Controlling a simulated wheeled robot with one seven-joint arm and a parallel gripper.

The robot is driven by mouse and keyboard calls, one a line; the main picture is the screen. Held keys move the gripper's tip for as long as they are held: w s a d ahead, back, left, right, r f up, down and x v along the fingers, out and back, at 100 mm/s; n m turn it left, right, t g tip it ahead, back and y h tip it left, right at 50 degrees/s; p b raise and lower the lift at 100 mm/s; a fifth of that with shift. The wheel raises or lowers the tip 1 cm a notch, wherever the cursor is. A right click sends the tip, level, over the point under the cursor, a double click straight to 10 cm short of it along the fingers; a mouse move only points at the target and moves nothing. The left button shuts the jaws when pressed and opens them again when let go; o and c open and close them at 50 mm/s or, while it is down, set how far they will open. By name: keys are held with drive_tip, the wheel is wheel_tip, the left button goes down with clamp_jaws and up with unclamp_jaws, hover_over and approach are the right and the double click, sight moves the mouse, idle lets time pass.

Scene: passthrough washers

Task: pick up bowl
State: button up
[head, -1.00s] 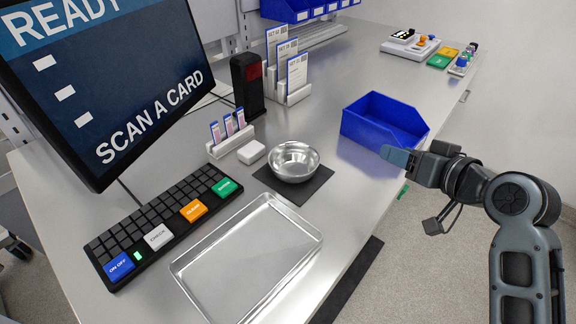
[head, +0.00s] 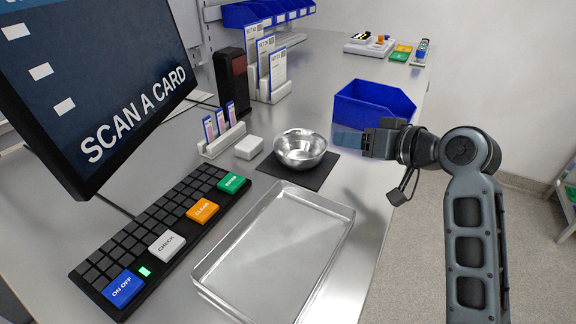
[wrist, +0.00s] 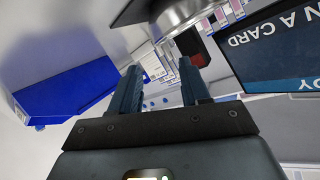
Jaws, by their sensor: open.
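The shiny metal bowl (head: 300,149) stands upright on a dark square mat (head: 318,173) behind the metal tray. My gripper (head: 340,143) is to the right of the bowl, pointing left toward it, with a gap between them. In the wrist view my gripper (wrist: 157,80) shows two parallel fingers apart with nothing between them. A curved metal edge at the top of the wrist view looks like the bowl (wrist: 182,12), partly cut off by the frame.
An empty metal tray (head: 275,262) lies in front of the bowl. A blue bin (head: 373,108) stands just behind my gripper. A small white box (head: 249,147), a card holder (head: 222,138) and a keyboard (head: 160,235) are left of the bowl. A large monitor (head: 95,85) fills the left.

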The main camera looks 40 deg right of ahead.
sight(315, 137)
drive_tip(key=shift+x, duration=1.55)
drive_tip(key=x, duration=0.5)
drive_tip(key=shift+s+f+p, duration=0.15)
drive_tip(key=shift+f+p, duration=0.1)
drive_tip(key=shift+p, duration=0.15)
clamp_jaws()
